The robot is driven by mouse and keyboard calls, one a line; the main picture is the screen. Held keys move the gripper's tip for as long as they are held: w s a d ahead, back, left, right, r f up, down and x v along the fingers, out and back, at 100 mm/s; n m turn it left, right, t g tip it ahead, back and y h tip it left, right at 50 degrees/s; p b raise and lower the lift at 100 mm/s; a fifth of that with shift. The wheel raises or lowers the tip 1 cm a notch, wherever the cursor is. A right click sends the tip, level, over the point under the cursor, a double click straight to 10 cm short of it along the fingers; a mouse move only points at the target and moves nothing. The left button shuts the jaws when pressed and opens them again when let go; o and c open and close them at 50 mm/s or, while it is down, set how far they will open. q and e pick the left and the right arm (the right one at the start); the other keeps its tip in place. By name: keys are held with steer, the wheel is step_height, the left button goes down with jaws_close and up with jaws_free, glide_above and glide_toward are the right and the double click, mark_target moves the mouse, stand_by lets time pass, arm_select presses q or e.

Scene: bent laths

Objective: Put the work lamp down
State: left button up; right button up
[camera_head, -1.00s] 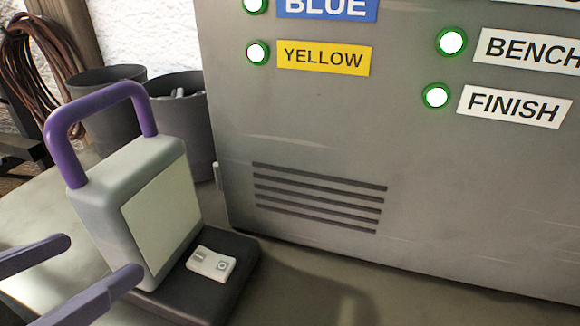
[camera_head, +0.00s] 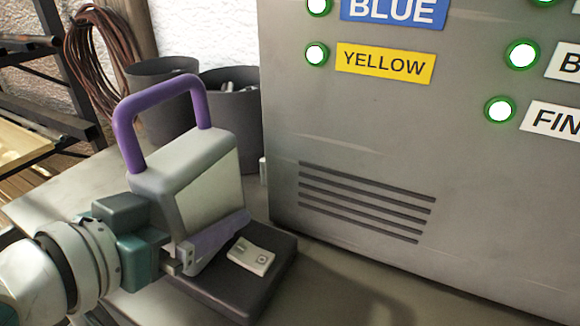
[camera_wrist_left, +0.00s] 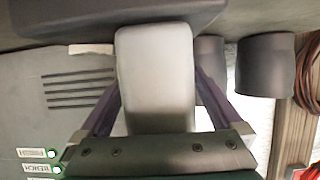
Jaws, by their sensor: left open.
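The work lamp has a pale grey body (camera_head: 185,170), a purple loop handle (camera_head: 160,92) and a dark flat base (camera_head: 265,285). It stands upright on the grey worktop (camera_head: 385,310), beside the big grey cabinet. A small white switch box (camera_head: 250,257) sits on the base. My left gripper (camera_head: 218,210) is open, with its purple fingers on either side of the lamp body; the far finger is hidden behind it. The left wrist view shows the body (camera_wrist_left: 156,75) between both fingers; I cannot tell whether they touch it. My right gripper is not in view.
The grey cabinet (camera_head: 390,140) with vents and labelled green-ringed lights stands close on the right. Two dark bins (camera_head: 233,110) stand behind the lamp. A coiled cable (camera_head: 95,45) hangs at the back left. The worktop right of the base is clear.

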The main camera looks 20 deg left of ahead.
arm_select(q)
jaws_close()
stand_by(0.8)
steer(key=shift+r, duration=0.2)
